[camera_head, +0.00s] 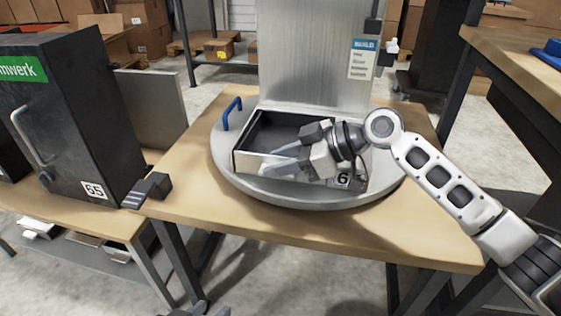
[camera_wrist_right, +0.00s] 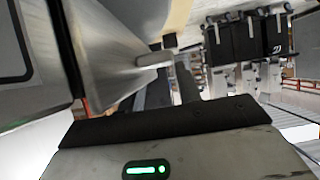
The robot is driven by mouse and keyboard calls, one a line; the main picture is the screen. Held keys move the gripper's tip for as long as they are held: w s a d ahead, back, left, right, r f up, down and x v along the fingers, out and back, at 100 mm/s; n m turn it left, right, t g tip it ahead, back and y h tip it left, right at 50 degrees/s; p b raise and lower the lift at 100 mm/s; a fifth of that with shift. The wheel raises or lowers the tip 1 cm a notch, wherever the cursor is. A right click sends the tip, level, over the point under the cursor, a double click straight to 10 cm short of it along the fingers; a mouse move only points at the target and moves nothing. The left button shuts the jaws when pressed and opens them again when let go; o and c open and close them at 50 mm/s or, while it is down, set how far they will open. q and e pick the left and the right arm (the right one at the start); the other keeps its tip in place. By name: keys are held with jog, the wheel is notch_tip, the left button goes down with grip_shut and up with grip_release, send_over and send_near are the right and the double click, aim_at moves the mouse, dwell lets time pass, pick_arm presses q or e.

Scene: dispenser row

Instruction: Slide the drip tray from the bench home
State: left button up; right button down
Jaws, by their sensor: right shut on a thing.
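An open-topped tray (camera_head: 240,158) with a dark inside and pale metal walls, which I take for the drip tray, sits on a round grey turntable (camera_head: 226,166) on the wooden bench (camera_head: 300,232). A grey piece at the bottom edge seems to be my left gripper (camera_head: 192,309), mostly cut off.
A blue handle (camera_head: 231,113) stands on the turntable's left side. A tall metal panel (camera_head: 313,60) with a sign (camera_head: 363,58) rises behind the tray. A black cabinet (camera_head: 75,120) stands left, and a dark block (camera_head: 148,190) is at the bench's left edge. The bench front is clear.

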pick_arm(q)
jog(key=shift+d+f, duration=0.1)
jog(key=shift+f, duration=1.4)
pick_arm(e)
jog(key=shift+w+f, duration=0.1)
jog(key=shift+f, duration=0.3)
jog(key=c, duration=0.9)
grip_release()
jog(key=shift+f, duration=0.1)
jog(key=shift+w+f, duration=0.1)
jog(key=shift+f, duration=0.05)
jog(key=shift+d+r, duration=0.4)
jog(key=shift+d, duration=0.2)
pick_arm(q)
notch_tip(320, 180, up, 4)
jog(key=p, duration=0.2)
jog(key=shift+p, duration=0.3)
pick_arm(e)
jog(key=v, duration=1.5)
jog(key=shift+s+a+r, duration=0.2)
jog(key=shift+s+r, duration=0.05)
jog(key=shift+r, duration=0.1)
